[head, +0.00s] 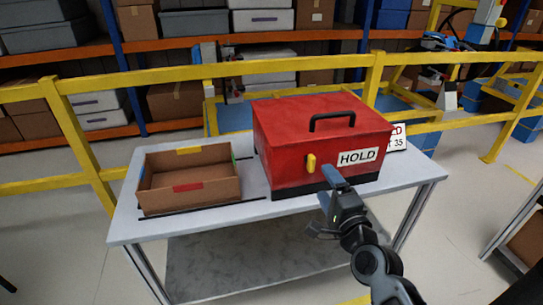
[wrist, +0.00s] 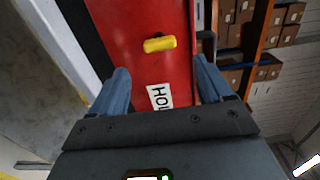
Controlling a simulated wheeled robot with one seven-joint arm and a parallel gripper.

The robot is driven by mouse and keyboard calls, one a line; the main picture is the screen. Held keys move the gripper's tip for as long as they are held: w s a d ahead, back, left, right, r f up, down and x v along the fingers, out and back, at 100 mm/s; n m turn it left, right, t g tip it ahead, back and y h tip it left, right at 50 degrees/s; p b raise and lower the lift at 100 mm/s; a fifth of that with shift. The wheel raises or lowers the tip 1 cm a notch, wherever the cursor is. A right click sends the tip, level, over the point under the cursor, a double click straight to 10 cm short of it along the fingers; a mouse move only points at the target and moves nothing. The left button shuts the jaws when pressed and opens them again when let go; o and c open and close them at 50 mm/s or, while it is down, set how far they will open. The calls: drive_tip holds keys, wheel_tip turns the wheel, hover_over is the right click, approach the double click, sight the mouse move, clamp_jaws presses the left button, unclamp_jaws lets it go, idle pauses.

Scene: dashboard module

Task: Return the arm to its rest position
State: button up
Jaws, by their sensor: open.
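My gripper (head: 330,188) is in front of the red box, near its front face, to the right of the yellow knob. In the wrist view my gripper (wrist: 162,85) shows two blue fingers spread apart with nothing between them. The red box (head: 290,120) has a black handle on its lid and a HOLD label on its front. The lid looks shut. The yellow knob (head: 311,163) stands upright on the front face in the head view. It also shows in the wrist view (wrist: 160,44), apart from the fingers.
The grey table (head: 225,226) carries an open cardboard tray (head: 190,208) with coloured tabs at left. A white sign (head: 398,143) stands partly hidden behind the red box. A yellow railing (head: 225,69) and loaded shelves are behind the table. The front left tabletop is clear.

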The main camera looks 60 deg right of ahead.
drive_tip(key=a+f+n+t+y, duration=0.1)
drive_tip(key=a+n+t+y, duration=0.15)
drive_tip(key=a+n, duration=0.55)
drive_tip(key=s+a+r+n+y, duration=0.2)
drive_tip(key=s+a+n+y, duration=0.3)
drive_tip(key=a+n, duration=0.5)
drive_tip(key=s+a+r+n+y, duration=0.2)
drive_tip(key=s+a+n+y, duration=0.3)
drive_tip(key=a+n, duration=0.5)
drive_tip(key=shift+s+a+r+t+y, duration=0.35)
drive_tip(key=shift+a+y, duration=0.3)
drive_tip(key=shift+a, duration=0.4)
